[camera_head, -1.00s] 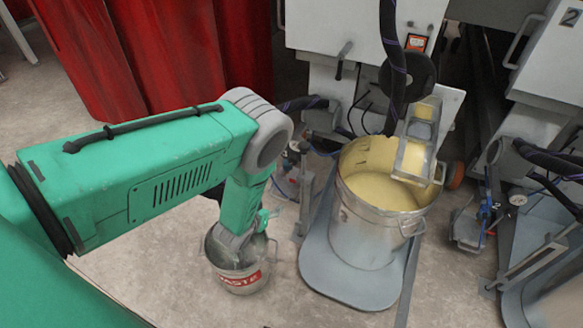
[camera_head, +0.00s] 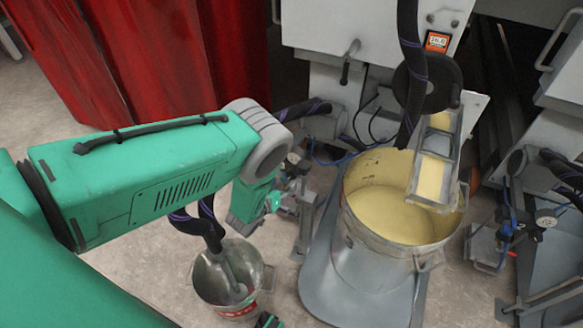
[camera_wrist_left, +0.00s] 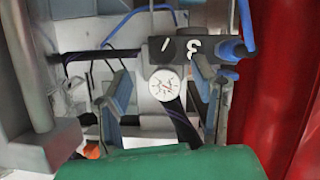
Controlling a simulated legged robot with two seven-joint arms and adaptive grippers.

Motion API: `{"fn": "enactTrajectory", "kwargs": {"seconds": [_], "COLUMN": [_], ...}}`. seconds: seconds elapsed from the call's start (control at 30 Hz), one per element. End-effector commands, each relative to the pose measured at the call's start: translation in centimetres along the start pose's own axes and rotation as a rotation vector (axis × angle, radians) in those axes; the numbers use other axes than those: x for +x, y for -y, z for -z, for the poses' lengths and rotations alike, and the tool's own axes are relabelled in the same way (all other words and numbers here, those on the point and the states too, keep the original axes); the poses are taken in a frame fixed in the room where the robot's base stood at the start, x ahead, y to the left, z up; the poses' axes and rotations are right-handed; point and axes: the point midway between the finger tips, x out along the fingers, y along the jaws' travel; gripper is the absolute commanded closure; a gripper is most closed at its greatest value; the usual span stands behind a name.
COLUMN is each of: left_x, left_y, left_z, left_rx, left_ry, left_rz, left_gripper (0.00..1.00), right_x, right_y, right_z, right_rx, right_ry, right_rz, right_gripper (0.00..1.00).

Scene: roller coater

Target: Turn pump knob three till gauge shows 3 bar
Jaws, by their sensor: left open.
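In the left wrist view a round white gauge (camera_wrist_left: 165,84) faces me under a black block (camera_wrist_left: 193,47) marked with a white 3. Its needle is too small to read. My left gripper (camera_wrist_left: 162,92) is open and empty, one finger on each side of the gauge in the picture. I cannot tell if it touches anything. In the head view my left gripper (camera_head: 268,202) is mostly hidden by its green wrist, close to the small pump fittings (camera_head: 296,162) left of the large bucket.
A large metal bucket (camera_head: 365,262) of yellow liquid stands right of my gripper. A waste pail (camera_head: 207,283) stands below on the floor. Blue hoses (camera_wrist_left: 247,25) run beside the block. Red curtains (camera_head: 150,60) hang at the back left. Another pump (camera_head: 540,218) stands right.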

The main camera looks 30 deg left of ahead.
Motion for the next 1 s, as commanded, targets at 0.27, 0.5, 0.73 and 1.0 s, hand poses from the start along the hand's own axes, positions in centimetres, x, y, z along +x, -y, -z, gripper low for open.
{"fn": "enactTrajectory", "kwargs": {"seconds": [0.27, 0.5, 0.73, 1.0], "left_x": [3.9, 6.9, 7.4, 7.4], "left_y": [0.2, 0.2, 0.2, 0.2], "left_z": [-0.5, -0.4, -0.1, -0.1], "left_rx": [-0.003, -0.003, -0.003, -0.003], "left_ry": [-0.001, 0.000, 0.001, 0.001], "left_rz": [-0.002, -0.002, -0.001, -0.001], "left_gripper": [0.47, 0.47, 0.47, 0.93], "right_x": [2.4, 4.0, 4.1, 4.1], "right_y": [0.0, 0.0, 0.0, 0.0], "right_z": [-0.2, -0.3, -0.3, -0.3], "right_rx": [0.000, 0.000, 0.000, 0.000], "right_ry": [0.002, 0.002, 0.001, 0.001], "right_rz": [0.000, 0.000, 0.000, 0.000], "right_gripper": [0.48, 0.48, 0.48, 0.48]}}
